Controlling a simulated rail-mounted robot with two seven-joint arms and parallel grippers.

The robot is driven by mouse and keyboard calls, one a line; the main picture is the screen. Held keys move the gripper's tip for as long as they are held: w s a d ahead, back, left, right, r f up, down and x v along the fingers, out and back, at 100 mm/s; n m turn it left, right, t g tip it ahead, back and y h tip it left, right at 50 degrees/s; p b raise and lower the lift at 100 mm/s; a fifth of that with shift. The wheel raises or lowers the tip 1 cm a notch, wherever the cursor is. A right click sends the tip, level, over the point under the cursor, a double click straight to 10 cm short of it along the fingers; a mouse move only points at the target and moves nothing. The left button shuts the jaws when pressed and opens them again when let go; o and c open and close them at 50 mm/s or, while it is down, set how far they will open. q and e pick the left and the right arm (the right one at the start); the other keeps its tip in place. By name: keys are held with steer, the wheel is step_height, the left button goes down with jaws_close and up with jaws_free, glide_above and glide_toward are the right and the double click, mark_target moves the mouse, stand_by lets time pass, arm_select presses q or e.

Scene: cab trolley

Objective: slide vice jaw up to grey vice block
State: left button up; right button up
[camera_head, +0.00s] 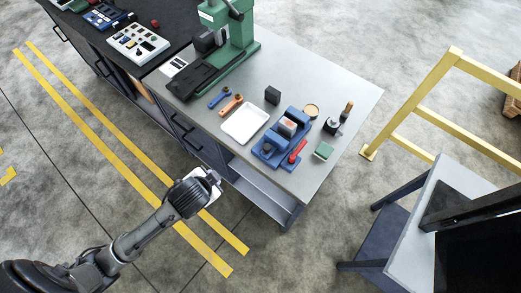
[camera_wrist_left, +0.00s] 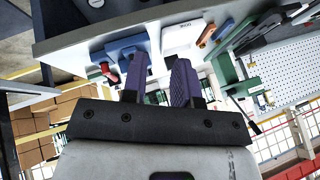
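The blue vice (camera_head: 266,157) sits on the grey bench top near its front right, with a red handle (camera_head: 298,151) at its side. A small pale block (camera_head: 287,127) sits in the vice by the far jaw (camera_head: 297,116); a gap seems to separate it from the nearer jaw. Its grey colour is hard to confirm. My left gripper (camera_head: 212,183) is off the bench's front edge, apart from the vice. In the left wrist view its two purple fingers (camera_wrist_left: 161,72) are spread and empty, with the blue vice (camera_wrist_left: 127,45) beyond them. My right gripper is not in view.
A white tray (camera_head: 245,123), dark block (camera_head: 272,95), round tin (camera_head: 311,110), dark wooden-handled tool (camera_head: 334,120) and green block (camera_head: 323,151) surround the vice. A green machine (camera_head: 235,45) stands farther back. A yellow rail (camera_head: 412,100) is to the right. The floor before the bench is clear.

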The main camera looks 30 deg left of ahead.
arm_select(q)
steer(key=w+a+f+m+b, duration=0.1)
steer(key=f, duration=0.1)
steer(key=w+a+f+m+t+b, duration=0.1)
steer(key=w+f, duration=0.1)
steer(key=w+a+f+m+y+b, duration=0.1)
steer(key=w+f, duration=0.1)
steer(key=shift+f+t+b, duration=0.1)
steer(key=shift+t+b, duration=0.2)
steer(key=shift+b, duration=0.05)
steer(key=c, duration=0.3)
steer(key=w+m, duration=0.1)
steer(key=m, duration=0.1)
steer(key=w+a+f+m+t, duration=0.1)
steer(key=m, duration=0.1)
steer(key=w+f+m+t, duration=0.1)
steer(key=m, duration=0.1)
steer(key=shift+a, duration=0.15)
jaws_close()
steer(key=m+t+h, duration=0.4)
steer(key=m+h, duration=0.2)
steer(key=m, duration=1.8)
glide_toward(265, 137)
steer(key=x, duration=0.5)
steer(key=shift+f, duration=0.35)
steer(key=shift+w, duration=1.05)
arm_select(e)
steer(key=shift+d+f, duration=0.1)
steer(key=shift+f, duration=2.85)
